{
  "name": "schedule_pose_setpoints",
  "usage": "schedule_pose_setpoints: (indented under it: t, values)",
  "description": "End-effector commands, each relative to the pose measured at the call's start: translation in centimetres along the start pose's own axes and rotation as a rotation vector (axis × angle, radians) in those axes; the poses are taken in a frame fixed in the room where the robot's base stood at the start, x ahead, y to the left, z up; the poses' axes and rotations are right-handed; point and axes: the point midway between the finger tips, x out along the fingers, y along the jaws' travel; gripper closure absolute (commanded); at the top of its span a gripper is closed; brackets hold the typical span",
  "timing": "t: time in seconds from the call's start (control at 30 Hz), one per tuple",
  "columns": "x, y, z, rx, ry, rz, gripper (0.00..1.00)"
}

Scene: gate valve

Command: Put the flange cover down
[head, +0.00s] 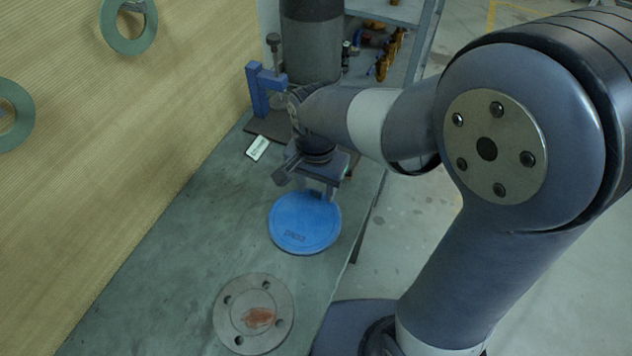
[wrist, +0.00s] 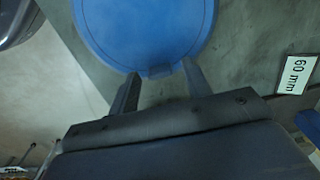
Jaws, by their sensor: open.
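The flange cover (head: 304,224) is a round blue disc with raised lettering, lying on or very close to the grey-green bench top. It also shows at the top of the wrist view (wrist: 145,28), partly cut off. My gripper (head: 318,192) is at the cover's far edge in the head view. In the wrist view, my gripper's two fingers (wrist: 160,80) stand apart, one on each side of a small tab at the cover's edge. The fingers look clear of the tab. Whether the cover lies fully flat is hard to tell.
A grey steel flange (head: 253,314) with bolt holes and a rusty patch lies nearer on the bench. A blue clamp (head: 264,90) and a white label (head: 257,148), reading 60 mm in the wrist view, are farther back. Green rings (head: 128,28) hang on the left wall.

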Motion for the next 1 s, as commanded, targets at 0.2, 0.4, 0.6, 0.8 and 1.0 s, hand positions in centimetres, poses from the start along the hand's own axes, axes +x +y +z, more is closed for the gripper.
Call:
schedule_pose_setpoints:
  t: [0.2, 0.4, 0.6, 0.8, 1.0]
  values:
    - [-1.7, -0.1, -0.1, 0.0, 0.003, -0.004, 0.54]
    - [-6.0, -0.1, -0.1, 0.0, 0.004, -0.005, 0.54]
    - [-10.0, -0.1, -0.1, 0.0, 0.003, -0.004, 0.54]
    - [-12.0, 0.0, 0.0, 0.0, 0.001, -0.001, 0.54]
    - [-12.4, 0.0, 0.0, 0.0, 0.0, 0.0, 0.54]
